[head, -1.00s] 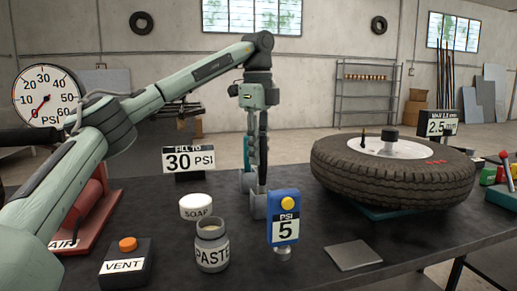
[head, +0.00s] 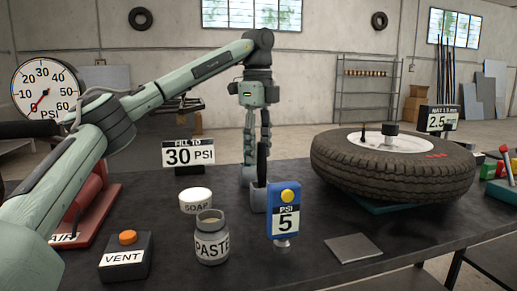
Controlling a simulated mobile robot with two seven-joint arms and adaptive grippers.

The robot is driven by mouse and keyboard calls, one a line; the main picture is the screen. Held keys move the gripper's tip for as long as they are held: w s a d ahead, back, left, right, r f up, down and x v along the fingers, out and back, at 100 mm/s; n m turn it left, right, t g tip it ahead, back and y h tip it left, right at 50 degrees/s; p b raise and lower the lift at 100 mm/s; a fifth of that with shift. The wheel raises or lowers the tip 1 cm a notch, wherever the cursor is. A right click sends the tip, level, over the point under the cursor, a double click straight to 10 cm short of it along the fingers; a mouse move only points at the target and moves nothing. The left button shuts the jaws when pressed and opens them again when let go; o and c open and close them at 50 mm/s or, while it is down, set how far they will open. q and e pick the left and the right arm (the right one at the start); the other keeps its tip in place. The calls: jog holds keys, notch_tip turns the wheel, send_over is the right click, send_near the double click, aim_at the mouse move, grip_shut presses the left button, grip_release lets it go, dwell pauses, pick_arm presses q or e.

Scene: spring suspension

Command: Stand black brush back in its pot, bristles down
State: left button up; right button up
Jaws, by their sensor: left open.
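My left gripper (head: 257,145) hangs fingers down from the wrist, open, above a small grey pot (head: 258,199) in the middle of the bench. A slim black upright thing, which looks like the black brush (head: 263,162), stands close to the right finger, its lower end going down into the pot. Its bristles are not visible. My right gripper is not in view.
A VENT button box (head: 125,258) is further left, a tyre (head: 392,170) to the right. A flat grey plate (head: 353,249) lies in front.

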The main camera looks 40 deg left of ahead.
pick_arm(q)
jog(key=shift+r, duration=0.15)
notch_tip(320, 180, up, 12)
dwell(0.5)
jog(key=shift+s, duration=0.1)
dwell(0.7)
